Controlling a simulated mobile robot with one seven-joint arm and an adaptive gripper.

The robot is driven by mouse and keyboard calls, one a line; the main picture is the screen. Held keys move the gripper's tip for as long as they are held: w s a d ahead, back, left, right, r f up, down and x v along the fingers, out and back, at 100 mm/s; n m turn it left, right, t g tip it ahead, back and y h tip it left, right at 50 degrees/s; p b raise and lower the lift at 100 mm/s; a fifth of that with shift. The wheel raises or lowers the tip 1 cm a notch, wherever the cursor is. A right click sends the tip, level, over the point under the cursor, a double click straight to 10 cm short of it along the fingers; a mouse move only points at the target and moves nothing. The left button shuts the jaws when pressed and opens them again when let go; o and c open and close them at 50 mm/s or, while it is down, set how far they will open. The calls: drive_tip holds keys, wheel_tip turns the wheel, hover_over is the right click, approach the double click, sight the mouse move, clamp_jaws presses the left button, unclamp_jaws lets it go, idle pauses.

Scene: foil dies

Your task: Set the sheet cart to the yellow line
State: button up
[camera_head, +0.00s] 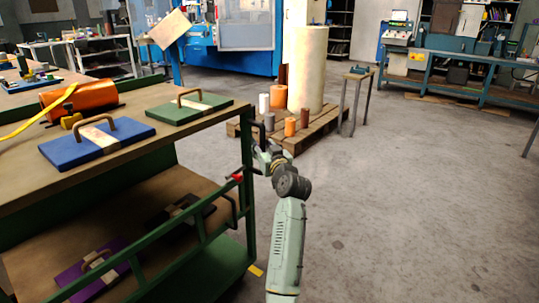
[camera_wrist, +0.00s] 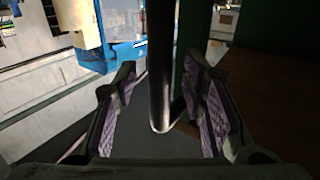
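The sheet cart (camera_head: 249,190) has a green frame and two wooden shelves, and fills the left of the head view. A dark upright handle (camera_head: 263,132) is on its right end; it also shows in the wrist view (camera_wrist: 161,85). My gripper (camera_head: 259,150) is at this handle. In the wrist view, my gripper (camera_wrist: 158,72) is open, with the handle bar between its two fingers. A clear gap shows on the bar's left and a narrower one on its right. A short yellow floor mark (camera_head: 256,270) shows beside the cart's lower right corner; any more of it is hidden.
A blue die (camera_head: 80,150) and a green die (camera_head: 185,112) lie on the top shelf with an orange roll (camera_head: 80,98). A purple die (camera_head: 85,280) is below. A pallet (camera_head: 318,135) with rolls stands behind. The floor at right is clear.

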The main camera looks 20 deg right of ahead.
drive_tip(key=s, duration=1.1)
drive_tip(key=shift+d, duration=0.2)
drive_tip(key=shift+w, duration=0.1)
